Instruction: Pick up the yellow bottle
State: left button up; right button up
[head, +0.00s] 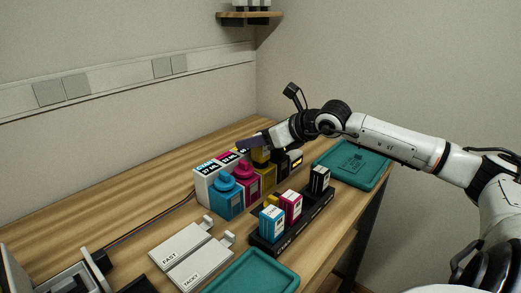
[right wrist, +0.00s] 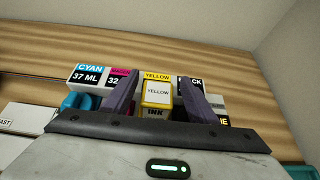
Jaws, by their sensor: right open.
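The yellow bottle (head: 267,178) stands in a row of ink bottles on the wooden table, between the magenta bottle and the black one. My right gripper (head: 258,144) is over its top, and its fingers hide part of the bottle in the head view. In the right wrist view, the yellow bottle (right wrist: 157,95) with its white label shows between the two dark fingers of my right gripper (right wrist: 156,98). The fingers are spread, one on each side of it, with gaps visible. My left gripper is not in view.
The cyan bottle (head: 227,197) and magenta bottle (head: 246,184) stand close on the left. A labelled white box (head: 205,187) is behind them. A black tray (head: 265,247) of small cartons lies in front. A green tray (head: 378,172) is at right.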

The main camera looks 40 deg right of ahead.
jog(key=shift+x, duration=0.85)
jog(key=shift+a, duration=0.15)
jog(key=shift+c, duration=0.3)
jog(key=shift+r, duration=0.1)
jog(key=c, duration=1.2)
